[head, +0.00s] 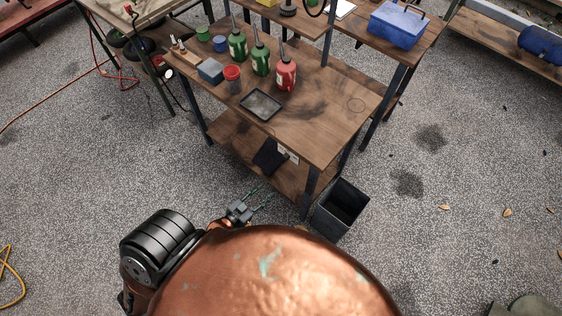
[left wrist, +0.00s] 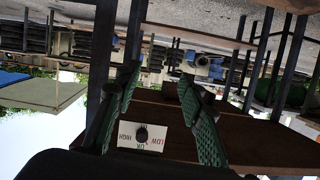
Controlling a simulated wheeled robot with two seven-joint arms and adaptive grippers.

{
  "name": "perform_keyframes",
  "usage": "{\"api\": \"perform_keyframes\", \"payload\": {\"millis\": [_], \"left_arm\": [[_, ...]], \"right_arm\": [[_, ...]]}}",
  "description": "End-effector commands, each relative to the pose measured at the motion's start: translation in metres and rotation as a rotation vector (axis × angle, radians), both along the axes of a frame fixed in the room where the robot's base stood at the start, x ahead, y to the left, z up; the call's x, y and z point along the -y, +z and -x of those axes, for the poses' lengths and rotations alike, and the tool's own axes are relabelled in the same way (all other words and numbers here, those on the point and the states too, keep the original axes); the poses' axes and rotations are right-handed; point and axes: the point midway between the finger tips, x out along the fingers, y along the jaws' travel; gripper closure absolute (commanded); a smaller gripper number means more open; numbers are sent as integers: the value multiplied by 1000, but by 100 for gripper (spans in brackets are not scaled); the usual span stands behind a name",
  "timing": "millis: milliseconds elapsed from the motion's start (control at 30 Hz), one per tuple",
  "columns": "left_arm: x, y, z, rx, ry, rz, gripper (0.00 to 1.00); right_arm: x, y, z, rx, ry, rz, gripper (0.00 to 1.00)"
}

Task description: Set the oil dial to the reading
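The oil dial (left wrist: 141,133) is a dark round knob on a white plate marked LOW, OK and HIGH. In the left wrist view the plate appears upside down, with HIGH at picture left, OK below the knob and LOW at right. The knob's pointer is too small to read. My left gripper (head: 261,197) is open and empty, its green-padded fingers (left wrist: 168,110) spread either side of the plate in the wrist view. In the head view it is in front of the workbench's lower shelf, apart from it. My right gripper is out of view.
The wooden workbench (head: 318,125) carries green bottles (head: 237,45), a red bottle (head: 286,75) and a black tray (head: 261,104). A dark open bin (head: 341,208) stands on the floor right of the gripper. A dark object (head: 269,157) is on the lower shelf. Floor at right is mostly clear.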

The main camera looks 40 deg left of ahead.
Motion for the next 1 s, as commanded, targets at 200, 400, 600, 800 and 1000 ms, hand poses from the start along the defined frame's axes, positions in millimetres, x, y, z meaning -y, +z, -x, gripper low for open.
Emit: {"api": "perform_keyframes", "payload": {"millis": [200,400,600,800,1000], "left_arm": [[10,117,-28,250,2,40,64],[13,141,-41,304,5,50,64],[15,141,-72,304,5,50,64],[17,140,-98,300,5,48,64],[18,140,-109,299,4,47,64]], "right_arm": [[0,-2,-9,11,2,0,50],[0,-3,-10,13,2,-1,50],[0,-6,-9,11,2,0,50],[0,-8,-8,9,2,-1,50],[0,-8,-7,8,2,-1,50]]}}
